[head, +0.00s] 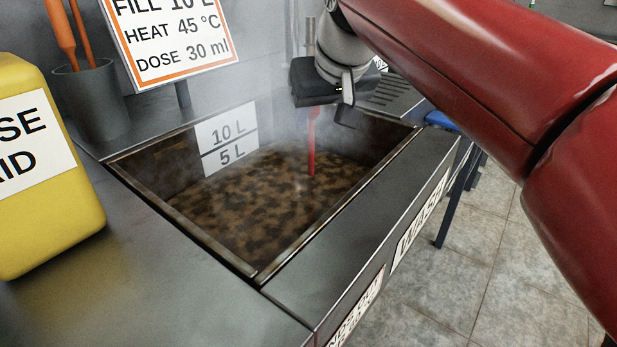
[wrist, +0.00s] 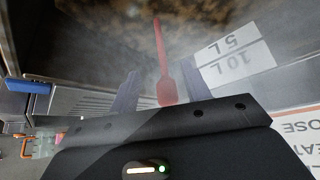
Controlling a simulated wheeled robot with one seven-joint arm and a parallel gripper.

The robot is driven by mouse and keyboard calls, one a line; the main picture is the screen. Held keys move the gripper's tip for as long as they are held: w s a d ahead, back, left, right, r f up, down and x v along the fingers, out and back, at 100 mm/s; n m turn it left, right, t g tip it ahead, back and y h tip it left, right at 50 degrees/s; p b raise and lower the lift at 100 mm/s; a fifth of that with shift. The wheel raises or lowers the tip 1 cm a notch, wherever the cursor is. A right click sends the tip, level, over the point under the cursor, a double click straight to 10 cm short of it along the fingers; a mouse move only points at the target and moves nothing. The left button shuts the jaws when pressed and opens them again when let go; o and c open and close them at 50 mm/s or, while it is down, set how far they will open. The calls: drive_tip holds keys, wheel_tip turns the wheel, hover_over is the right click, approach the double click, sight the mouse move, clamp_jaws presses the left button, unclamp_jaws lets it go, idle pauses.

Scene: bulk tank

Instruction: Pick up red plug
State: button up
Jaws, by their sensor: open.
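The red plug (head: 311,150) stands upright as a thin red stem out of the murky brown liquid in the sink basin (head: 190,225). Its lower end is hidden under the liquid. My gripper (head: 328,108) is above the basin's far right part, directly over the stem's top. In the wrist view the red plug (wrist: 161,50) runs between my two dark fingers (wrist: 160,72), its wider handle end close to the palm. The fingers are apart, with a gap on each side of the handle. Whether they reach far enough around it is hard to tell.
A white level label (head: 227,138) marked 10 L and 5 L is on the basin's back wall. A yellow jug (head: 45,190) stands left on the steel counter (head: 150,285). A grey cup (head: 90,100) holds orange-handled tools. Steam hazes the basin.

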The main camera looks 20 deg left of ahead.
sight(312, 123)
drive_tip(key=x, duration=0.5)
drive_tip(key=shift+w+a+r, duration=0.1)
drive_tip(key=shift+w+a, duration=0.2)
drive_tip(key=shift+a, duration=0.1)
drive_tip(key=shift+c, duration=0.5)
clamp_jaws()
